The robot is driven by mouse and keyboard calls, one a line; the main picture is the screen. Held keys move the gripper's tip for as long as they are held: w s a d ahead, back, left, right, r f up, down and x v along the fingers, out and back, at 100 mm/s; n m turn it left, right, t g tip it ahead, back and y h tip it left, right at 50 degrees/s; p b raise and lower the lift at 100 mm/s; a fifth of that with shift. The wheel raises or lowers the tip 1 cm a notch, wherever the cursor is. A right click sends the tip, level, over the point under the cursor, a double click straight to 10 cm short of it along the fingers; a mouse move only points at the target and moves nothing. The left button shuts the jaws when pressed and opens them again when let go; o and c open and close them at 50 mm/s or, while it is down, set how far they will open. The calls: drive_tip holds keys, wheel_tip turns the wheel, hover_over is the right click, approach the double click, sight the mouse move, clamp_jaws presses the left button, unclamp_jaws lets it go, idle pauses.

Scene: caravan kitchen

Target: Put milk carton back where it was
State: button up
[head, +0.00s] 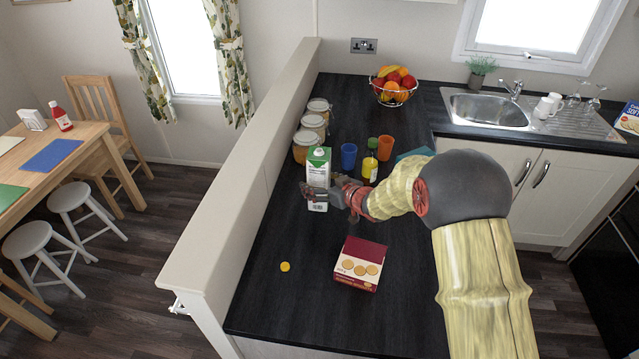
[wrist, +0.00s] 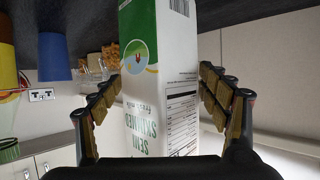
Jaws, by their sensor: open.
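The milk carton (head: 318,168), white and green with a gabled top, stands upright on the dark counter, in front of the jars. My gripper (head: 338,194) is at the carton from the right, its fingers around the carton's lower half.
Lidded jars (head: 308,135) stand behind the carton along the low wall (head: 240,170). A blue cup (head: 348,156), a yellow bottle (head: 369,169) and an orange cup (head: 385,148) stand close to its right. A red-and-cream box (head: 360,264) and a yellow cap (head: 285,267) lie nearer; counter between is clear.

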drive_tip(key=shift+r, duration=0.25)
drive_tip(key=s+d+r+m+h+p, duration=0.3)
drive_tip(key=s+d+r+m+h, duration=0.35)
drive_tip(key=s+d+r, duration=1.3)
drive_tip(key=s+a+g, duration=0.2)
drive_tip(key=s, duration=1.2)
drive_tip(key=s+a+g, duration=0.1)
drive_tip(key=s+g, duration=0.2)
drive_tip(key=s, duration=1.1)
drive_tip(key=shift+s+a+r+g+h, duration=0.2)
drive_tip(key=shift+a+r+g+h, duration=0.1)
drive_tip(key=shift+a+r+h, duration=0.15)
